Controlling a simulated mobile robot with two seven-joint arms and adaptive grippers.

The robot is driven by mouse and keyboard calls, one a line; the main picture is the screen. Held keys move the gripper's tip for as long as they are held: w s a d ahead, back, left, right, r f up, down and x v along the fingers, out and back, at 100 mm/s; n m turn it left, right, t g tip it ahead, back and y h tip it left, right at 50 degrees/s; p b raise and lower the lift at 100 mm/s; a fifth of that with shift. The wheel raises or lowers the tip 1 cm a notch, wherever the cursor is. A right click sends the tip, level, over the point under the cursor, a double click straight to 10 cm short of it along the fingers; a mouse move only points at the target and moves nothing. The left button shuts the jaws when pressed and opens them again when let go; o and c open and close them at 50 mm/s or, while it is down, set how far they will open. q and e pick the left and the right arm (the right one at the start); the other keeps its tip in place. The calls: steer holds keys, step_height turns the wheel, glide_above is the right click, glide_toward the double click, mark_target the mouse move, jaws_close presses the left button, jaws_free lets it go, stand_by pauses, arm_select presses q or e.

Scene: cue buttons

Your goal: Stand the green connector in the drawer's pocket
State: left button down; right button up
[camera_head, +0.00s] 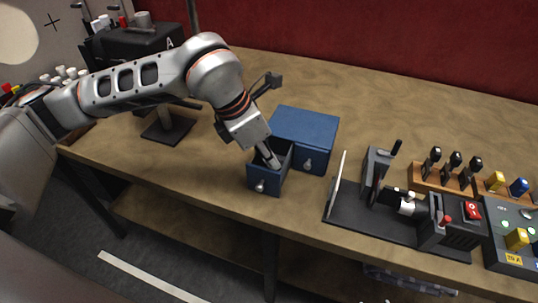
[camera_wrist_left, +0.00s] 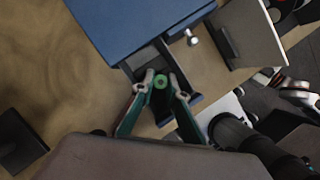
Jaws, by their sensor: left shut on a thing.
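The green connector (camera_wrist_left: 160,82) shows in the left wrist view as a small green ring-shaped end between the fingertips. My left gripper (camera_wrist_left: 158,84) is shut on it. In the head view my left gripper (camera_head: 273,162) points down into the open drawer (camera_head: 266,185) of the blue cabinet (camera_head: 306,124); the connector is hidden there. The drawer also shows in the left wrist view (camera_wrist_left: 147,55), beside and under the fingertips. The pocket is not clear to see, and I cannot tell whether the connector touches it. My right gripper is not in view.
Right of the cabinet stand a pale upright panel (camera_head: 337,184) and a dark fixture (camera_head: 370,218). Further right are a wooden rack (camera_head: 457,184) with several tools and a button box (camera_head: 508,250). A stand (camera_head: 168,130) is at the left. The table behind the cabinet is clear.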

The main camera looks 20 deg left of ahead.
arm_select(q)
steer(key=c, duration=1.9)
jaws_free()
steer(key=shift+c, duration=1)
steer(key=shift+o, duration=0.6)
steer(key=shift+a+r+p, duration=0.1)
steer(key=shift+r+p, duration=0.75)
steer(key=shift+r, duration=0.7)
steer(key=shift+r+p, duration=1.05)
steer(key=shift+r, duration=0.95)
steer(key=shift+s+f, duration=0.1)
steer(key=shift+s, duration=0.05)
